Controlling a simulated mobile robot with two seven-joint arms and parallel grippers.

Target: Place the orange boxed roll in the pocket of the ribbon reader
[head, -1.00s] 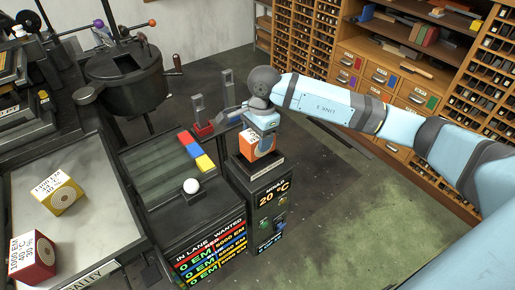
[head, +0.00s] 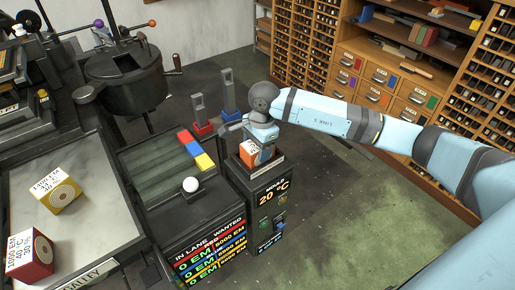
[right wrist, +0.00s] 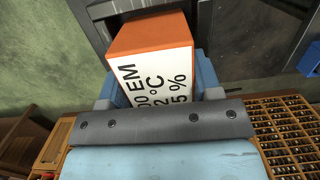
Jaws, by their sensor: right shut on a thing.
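The orange boxed roll (head: 248,153) has a white label with black print. In the head view its lower part is hidden by the rim of the dark ribbon reader (head: 272,195), which shows "20 °C". The box looks sunk some way into the pocket at the top; whether it touches the bottom cannot be seen. My right gripper (head: 262,138) is shut on the box from above. In the right wrist view the orange boxed roll (right wrist: 150,38) stands between the light-blue fingers (right wrist: 158,88), with dark reader parts around its far end. My left gripper is not in view.
A yellow box (head: 57,190) and a red box (head: 29,253) rest on the grey table (head: 90,225) at left. A lane unit (head: 150,160) with coloured blocks and a white ball stands beside the reader. Red and blue posts stand behind. Floor at right is clear.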

